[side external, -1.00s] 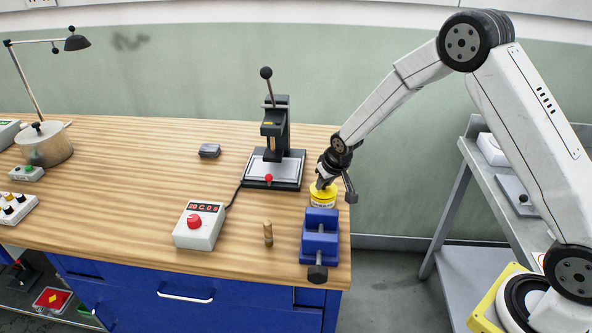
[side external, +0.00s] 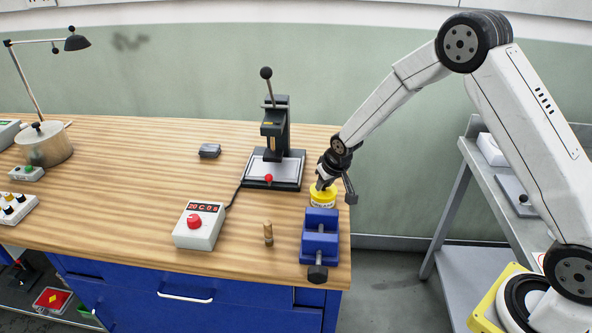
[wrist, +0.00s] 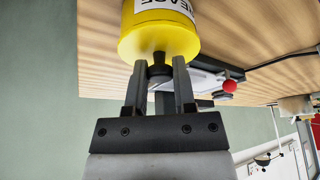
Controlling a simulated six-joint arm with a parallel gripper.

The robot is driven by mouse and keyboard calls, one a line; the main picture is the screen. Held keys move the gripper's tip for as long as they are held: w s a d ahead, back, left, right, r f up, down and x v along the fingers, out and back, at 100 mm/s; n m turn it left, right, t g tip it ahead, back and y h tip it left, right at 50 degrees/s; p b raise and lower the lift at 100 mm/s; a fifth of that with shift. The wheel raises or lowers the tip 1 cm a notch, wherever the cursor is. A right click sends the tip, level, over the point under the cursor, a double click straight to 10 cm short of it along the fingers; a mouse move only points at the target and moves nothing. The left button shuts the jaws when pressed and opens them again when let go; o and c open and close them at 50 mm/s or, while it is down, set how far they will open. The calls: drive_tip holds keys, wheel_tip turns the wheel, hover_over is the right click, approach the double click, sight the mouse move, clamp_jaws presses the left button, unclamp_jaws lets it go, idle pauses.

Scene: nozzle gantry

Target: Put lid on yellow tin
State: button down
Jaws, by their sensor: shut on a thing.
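The yellow tin (side external: 322,200) stands upright on the bench near its right edge, behind the blue vise. In the wrist view the tin (wrist: 135,12) shows a white label with dark letters, partly cut off by the frame. A yellow lid (wrist: 135,44) with a small dark knob (wrist: 159,60) covers the tin's end, and I see no clear gap between them. My gripper (wrist: 160,66) is shut on the lid's knob, one finger on each side. In the side view my gripper (side external: 325,182) points down at the tin's top and hides part of the lid.
The blue vise (side external: 320,240) stands just in front of the tin. A small press (side external: 275,145) is behind and left, with a red ball on its front. A control box (side external: 199,226) and a wooden peg (side external: 268,234) are farther left. The bench edge is close on the right.

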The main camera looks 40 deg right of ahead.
unclamp_jaws()
idle(0.5)
drive_tip(key=shift+r, duration=0.2)
drive_tip(key=shift+r, duration=3.35)
clamp_jaws()
drive_tip(key=shift+f, duration=2.5)
